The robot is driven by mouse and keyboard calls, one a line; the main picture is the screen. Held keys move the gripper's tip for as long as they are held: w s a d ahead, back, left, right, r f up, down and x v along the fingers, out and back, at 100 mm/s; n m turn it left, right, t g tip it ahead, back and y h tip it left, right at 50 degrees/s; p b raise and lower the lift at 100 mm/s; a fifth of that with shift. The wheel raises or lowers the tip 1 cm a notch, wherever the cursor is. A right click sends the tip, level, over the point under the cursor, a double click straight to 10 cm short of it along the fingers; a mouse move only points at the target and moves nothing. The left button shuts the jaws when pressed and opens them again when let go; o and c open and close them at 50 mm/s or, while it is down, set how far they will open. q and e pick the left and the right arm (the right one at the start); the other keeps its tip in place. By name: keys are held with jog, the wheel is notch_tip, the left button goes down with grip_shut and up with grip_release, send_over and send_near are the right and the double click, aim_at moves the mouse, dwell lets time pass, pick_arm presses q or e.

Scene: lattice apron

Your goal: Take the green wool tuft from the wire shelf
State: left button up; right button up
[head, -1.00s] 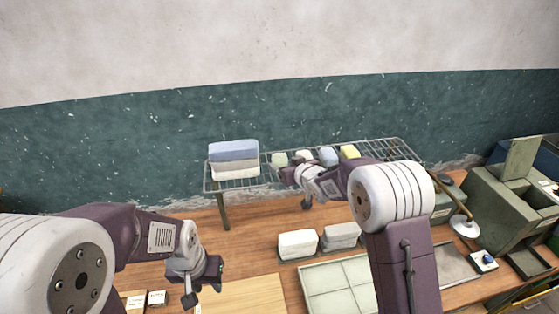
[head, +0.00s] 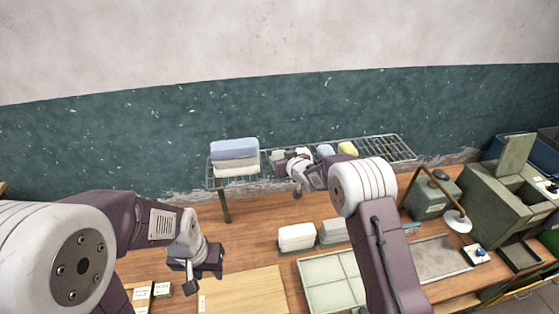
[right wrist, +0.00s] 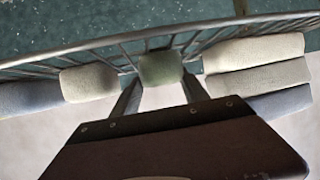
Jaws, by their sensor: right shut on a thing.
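The green wool tuft (right wrist: 161,68) is a small rounded block in the right wrist view, at the wire shelf (head: 385,148). My right gripper (right wrist: 160,83) has one finger on each side of the tuft and is shut on it. I cannot tell whether the tuft still rests on the wires. In the head view my right gripper (head: 281,160) reaches the shelf's front, and its wrist hides most of the tuft there. My left gripper (head: 204,272) hangs low over the bench at left, away from the shelf; its jaw opening is unclear.
A cream tuft (right wrist: 88,82), a blue tuft (head: 325,150) and a yellow tuft (head: 347,148) sit along the shelf. A folded stack (head: 235,150) stands at its left end. White blocks (head: 296,237) and a pale tray (head: 325,278) lie below. The shelf's right end is bare.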

aim_at(281, 157)
jog(key=shift+r+b, duration=0.4)
notch_tip(281, 157, up, 3)
jog(key=shift+w+r+b, duration=0.1)
jog(key=shift+r+b, duration=0.05)
jog(key=shift+b, duration=0.5)
jog(key=w+d+r+p, duration=0.5)
jog(key=d+r, duration=0.1)
jog(key=d, duration=0.4)
jog(key=shift+d+r, duration=0.2)
jog(key=shift+r, duration=0.2)
